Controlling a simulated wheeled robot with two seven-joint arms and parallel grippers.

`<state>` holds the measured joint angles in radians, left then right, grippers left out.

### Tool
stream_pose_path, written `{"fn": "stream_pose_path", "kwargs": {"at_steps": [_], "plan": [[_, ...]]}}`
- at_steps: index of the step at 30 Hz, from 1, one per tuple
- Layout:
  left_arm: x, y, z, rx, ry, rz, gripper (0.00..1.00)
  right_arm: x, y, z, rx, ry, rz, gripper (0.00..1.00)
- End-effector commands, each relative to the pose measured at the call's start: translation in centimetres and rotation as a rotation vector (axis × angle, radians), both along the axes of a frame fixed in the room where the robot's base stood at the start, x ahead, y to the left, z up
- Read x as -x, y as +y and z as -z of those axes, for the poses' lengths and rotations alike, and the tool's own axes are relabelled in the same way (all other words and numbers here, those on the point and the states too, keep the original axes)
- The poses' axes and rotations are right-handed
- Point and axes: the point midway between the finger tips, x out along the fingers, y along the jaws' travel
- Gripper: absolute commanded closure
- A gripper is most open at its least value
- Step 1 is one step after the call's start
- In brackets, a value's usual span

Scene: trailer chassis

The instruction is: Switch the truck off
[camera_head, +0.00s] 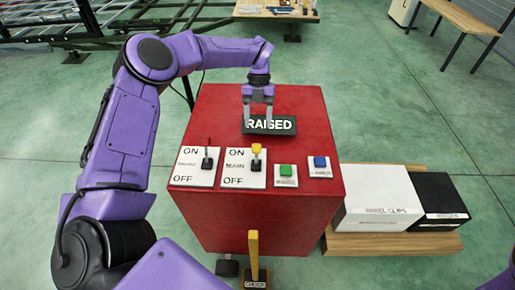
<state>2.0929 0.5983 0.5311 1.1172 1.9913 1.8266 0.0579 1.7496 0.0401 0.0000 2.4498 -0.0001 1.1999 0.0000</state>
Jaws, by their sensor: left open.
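A red control box (318,215) stands in the middle of the head view. On its sloping top, the white MAIN plate (231,177) carries a switch with a yellow knob (256,149), which sits toward the ON end. To its left, another ON/OFF plate (186,170) has a dark lever (208,162); its small label is not readable. A green button (286,170) and a blue button (320,162) sit to the right. My left gripper (258,116) is open and empty, pointing down in front of the dark RAISED sign (284,126), beyond the MAIN switch. My right gripper is out of view.
A white box (380,202) and a black box (437,195) rest on a wooden pallet (390,244) at right. A metal frame lies at back left.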

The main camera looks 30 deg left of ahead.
Motion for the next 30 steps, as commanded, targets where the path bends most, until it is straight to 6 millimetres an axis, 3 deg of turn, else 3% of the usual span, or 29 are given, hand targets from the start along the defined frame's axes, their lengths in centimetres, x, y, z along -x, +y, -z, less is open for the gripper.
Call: {"fn": "stream_pose_path", "kwargs": {"at_steps": [12, 23, 26, 29, 30], "plan": [[3.0, -1.6, 7.3, 0.001, 0.004, -0.003, 0.4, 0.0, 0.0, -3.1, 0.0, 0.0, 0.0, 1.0], [3.3, -1.8, 8.6, 0.0, 0.001, -0.003, 0.4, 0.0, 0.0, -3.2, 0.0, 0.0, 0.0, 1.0], [3.3, -1.8, 8.6, 0.0, 0.001, -0.003, 0.66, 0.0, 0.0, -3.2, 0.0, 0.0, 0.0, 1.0], [3.3, -1.8, 8.6, 0.0, 0.001, -0.003, 0.99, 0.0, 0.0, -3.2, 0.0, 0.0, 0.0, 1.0], [3.3, -1.8, 8.6, 0.0, 0.0, -0.003, 1.0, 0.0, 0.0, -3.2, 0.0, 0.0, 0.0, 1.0]]}}
